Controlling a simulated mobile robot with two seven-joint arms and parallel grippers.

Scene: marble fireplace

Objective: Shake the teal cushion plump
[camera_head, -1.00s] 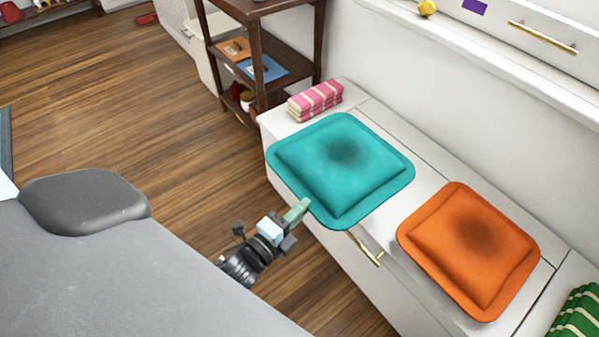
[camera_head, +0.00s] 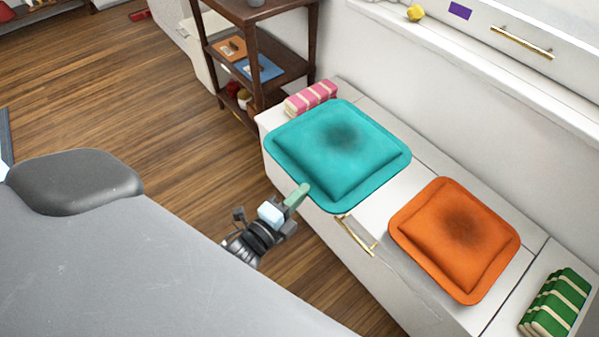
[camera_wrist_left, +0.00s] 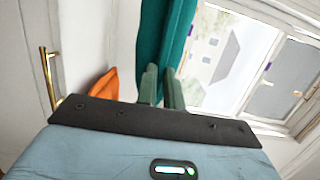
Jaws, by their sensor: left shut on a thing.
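The teal cushion (camera_head: 330,165) is square with a flat border and a dark patch near its middle. In the head view it appears over the left part of the white bench. My left gripper (camera_head: 301,190) is shut on its near border. In the left wrist view the teal cushion (camera_wrist_left: 165,35) runs upward between the two green fingers of my left gripper (camera_wrist_left: 162,80). I cannot tell how far it is clear of the bench top. My right gripper is not in view.
An orange cushion (camera_head: 455,235) lies on the white bench (camera_head: 385,208), right of the teal one. Folded pink striped cloth (camera_head: 311,97) is just behind the teal cushion, and green striped cloth (camera_head: 555,303) is at right. A dark shelf (camera_head: 283,72) stands at the bench's far end.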

